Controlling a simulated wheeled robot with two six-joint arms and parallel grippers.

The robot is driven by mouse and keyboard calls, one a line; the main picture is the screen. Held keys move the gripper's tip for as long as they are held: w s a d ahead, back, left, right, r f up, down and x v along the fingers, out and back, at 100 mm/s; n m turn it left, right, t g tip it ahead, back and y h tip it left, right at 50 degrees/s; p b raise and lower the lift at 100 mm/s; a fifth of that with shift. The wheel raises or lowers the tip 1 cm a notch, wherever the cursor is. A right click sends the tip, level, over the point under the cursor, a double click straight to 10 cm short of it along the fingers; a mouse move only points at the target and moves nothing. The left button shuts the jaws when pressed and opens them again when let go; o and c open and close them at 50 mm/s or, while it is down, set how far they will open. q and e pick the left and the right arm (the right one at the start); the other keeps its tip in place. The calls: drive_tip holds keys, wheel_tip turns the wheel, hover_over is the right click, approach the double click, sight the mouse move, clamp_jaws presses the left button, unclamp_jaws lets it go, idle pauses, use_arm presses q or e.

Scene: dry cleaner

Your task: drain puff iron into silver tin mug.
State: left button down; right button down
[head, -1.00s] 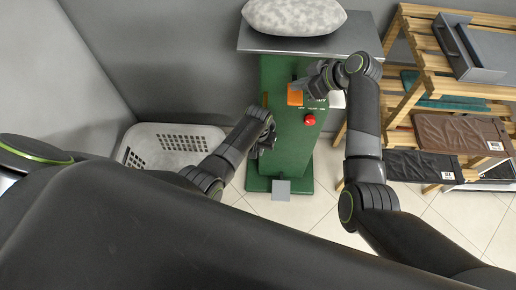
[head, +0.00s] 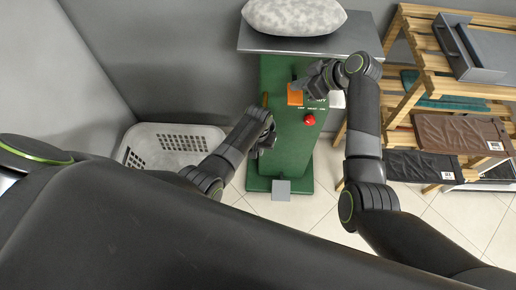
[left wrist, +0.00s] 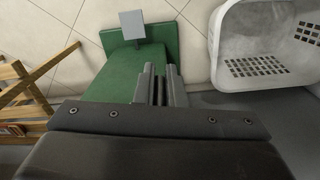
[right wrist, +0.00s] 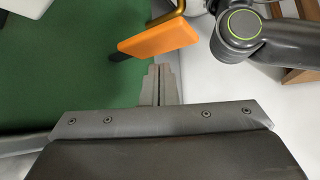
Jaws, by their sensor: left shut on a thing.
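The puff iron has a green stand (head: 284,160) with a grey top plate (head: 350,38) and a speckled pale pad (head: 293,15) on it. An orange lever (right wrist: 158,38) is on the stand's side in the right wrist view. My right gripper (right wrist: 158,85) is shut beside the lever, apart from it, with nothing visible between its fingers. My left gripper (left wrist: 160,85) is at the lower part of the stand, its fingers nearly together on something I cannot make out. It also shows in the head view (head: 268,145). I cannot make out the silver tin mug.
A red button (head: 309,120) is on the stand's front and a grey pedal (head: 281,190) is at its base. A white laundry basket (head: 150,130) stands to the left. A wooden rack (head: 410,70) with folded garments stands on the right. Tiled floor is clear in front.

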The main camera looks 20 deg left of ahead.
sight(296, 94)
drive_tip(key=shift+f, duration=0.1)
drive_tip(key=shift+f, duration=1.75)
idle(3.1)
drive_tip(key=shift+r, duration=3.6)
drive_tip(key=v, duration=1.2)
